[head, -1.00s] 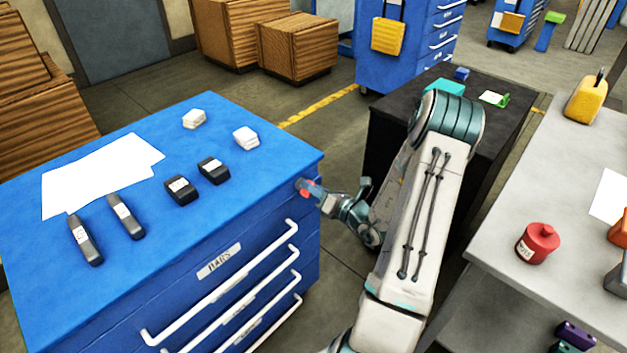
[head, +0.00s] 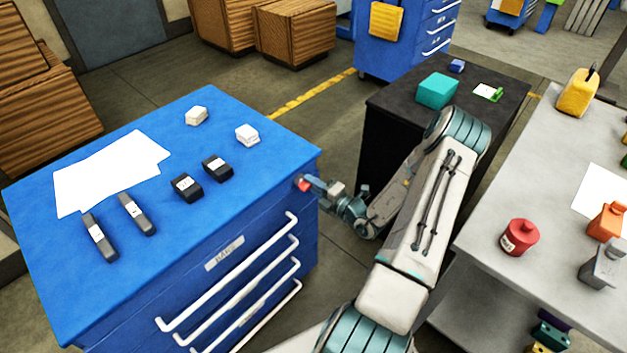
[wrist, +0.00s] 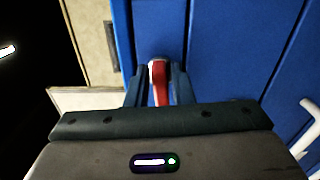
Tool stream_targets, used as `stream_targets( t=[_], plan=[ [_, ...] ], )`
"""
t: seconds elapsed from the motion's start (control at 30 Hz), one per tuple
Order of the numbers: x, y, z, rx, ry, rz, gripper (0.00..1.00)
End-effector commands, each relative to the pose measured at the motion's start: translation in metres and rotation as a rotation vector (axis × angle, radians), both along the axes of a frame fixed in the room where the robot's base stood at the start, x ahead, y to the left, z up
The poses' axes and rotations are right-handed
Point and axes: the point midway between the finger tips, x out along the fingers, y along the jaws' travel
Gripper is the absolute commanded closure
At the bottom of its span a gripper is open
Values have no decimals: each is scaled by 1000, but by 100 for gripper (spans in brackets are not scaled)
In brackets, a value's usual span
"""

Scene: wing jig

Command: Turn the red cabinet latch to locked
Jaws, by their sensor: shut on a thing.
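The red cabinet latch (wrist: 160,92) sits on the face of the blue cabinet (head: 255,135). In the wrist view it stands between the two fingers of my gripper (wrist: 159,95), which is shut on it. Its red handle runs up and down in that picture, with a pale rounded top end. In the head view the latch shows as a small red spot (head: 303,184) near the cabinet's upper right corner, with my gripper (head: 309,185) at it. The fingers hide part of the latch, and I cannot read any lock marking.
White drawer handles (head: 240,270) stick out from the cabinet front below the latch. A black table (head: 385,100) with a teal box stands behind my arm. A grey workbench (head: 560,240) with a red canister (head: 519,237) stands at the right. Several dark and white items lie on the cabinet top.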

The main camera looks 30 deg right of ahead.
Motion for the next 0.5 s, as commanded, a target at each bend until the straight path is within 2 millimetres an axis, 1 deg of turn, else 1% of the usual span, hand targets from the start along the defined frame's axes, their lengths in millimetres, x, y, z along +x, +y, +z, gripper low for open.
stream_targets(
  t=[0.2, 0.5],
  plan=[
    [-1, 0, -1, 67, 26, 0, 100],
    [-1, 0, -3, 90, 35, 0, 100]
  ],
)
